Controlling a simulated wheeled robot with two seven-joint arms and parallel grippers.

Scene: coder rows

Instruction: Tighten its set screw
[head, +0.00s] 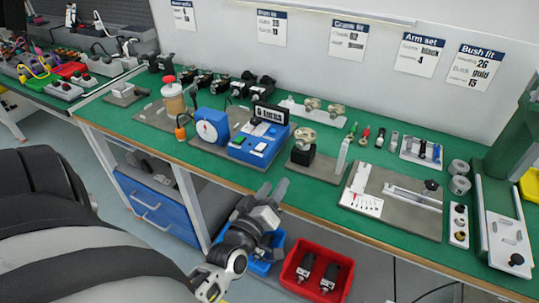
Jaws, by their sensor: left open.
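My left gripper (273,190) is in front of the bench's front edge, below the bench top, with its jaws open and empty. My right gripper is not in view. The set screw is too small to make out. A black block carrying a beige, round-ended part (304,141) stands on a grey plate on the bench, behind and to the right of my gripper. A grey fixture with a slide bar and black knob (432,186) lies further right.
The green bench (240,175) holds a blue device with a display (262,140) and a blue dial gauge (207,127). A red bin (318,272) with two dark parts stands below. A green press (512,135) is at right. Wall cards include "Arm set" (420,54).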

